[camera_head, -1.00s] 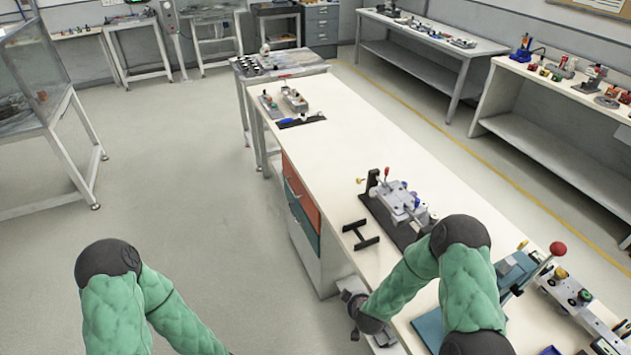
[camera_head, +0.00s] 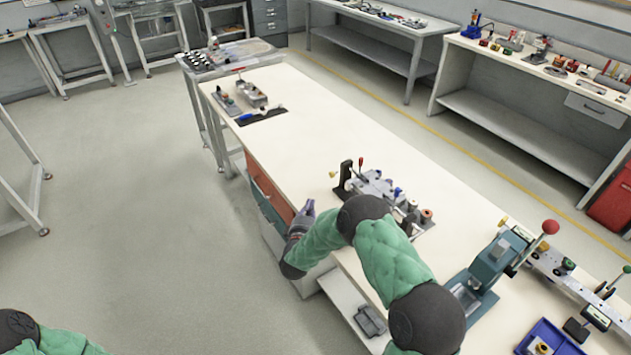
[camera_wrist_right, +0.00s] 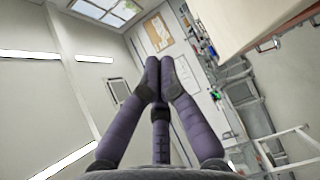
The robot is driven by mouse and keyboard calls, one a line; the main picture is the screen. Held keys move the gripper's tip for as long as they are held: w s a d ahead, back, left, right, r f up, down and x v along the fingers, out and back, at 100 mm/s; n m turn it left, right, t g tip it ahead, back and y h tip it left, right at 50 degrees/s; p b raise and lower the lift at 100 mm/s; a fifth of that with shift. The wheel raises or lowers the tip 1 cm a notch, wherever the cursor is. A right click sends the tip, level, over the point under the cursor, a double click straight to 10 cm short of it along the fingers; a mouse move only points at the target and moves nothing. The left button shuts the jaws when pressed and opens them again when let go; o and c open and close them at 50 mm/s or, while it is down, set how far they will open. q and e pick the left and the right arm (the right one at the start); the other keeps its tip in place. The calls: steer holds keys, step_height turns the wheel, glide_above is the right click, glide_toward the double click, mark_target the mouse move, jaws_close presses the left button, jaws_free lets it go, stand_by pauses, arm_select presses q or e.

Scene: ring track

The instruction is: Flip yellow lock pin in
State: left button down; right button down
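A small yellow knob (camera_head: 334,174), seemingly the lock pin, sticks out at the left end of a grey metal fixture (camera_head: 376,184) on the white bench. A red-tipped lever (camera_head: 361,162) stands upright beside it. My right gripper (camera_head: 304,214) is at the bench's left edge, nearer than the knob and apart from it. In the right wrist view its purple fingers (camera_wrist_right: 160,78) meet at the tips with nothing seen between them. My right forearm covers the near side of the fixture. Of my left arm only a part shows at the bottom left; its gripper is out of view.
A teal press (camera_head: 492,262) with a red ball handle stands right of my right arm. A blue tray (camera_head: 546,338) lies at the bottom right. Orange and green drawers (camera_head: 268,190) are under the left edge.

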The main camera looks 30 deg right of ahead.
mark_target(331, 176)
steer(key=shift+r, duration=0.15)
steer(key=shift+d, duration=0.1)
steer(key=s+d+b+x, duration=0.1)
steer(key=d+b+x, duration=0.1)
steer(key=x, duration=1)
steer(key=shift+d+b, duration=0.35)
steer(key=shift+b, duration=0.5)
steer(key=shift+d, duration=0.1)
steer(key=shift+d, duration=1.05)
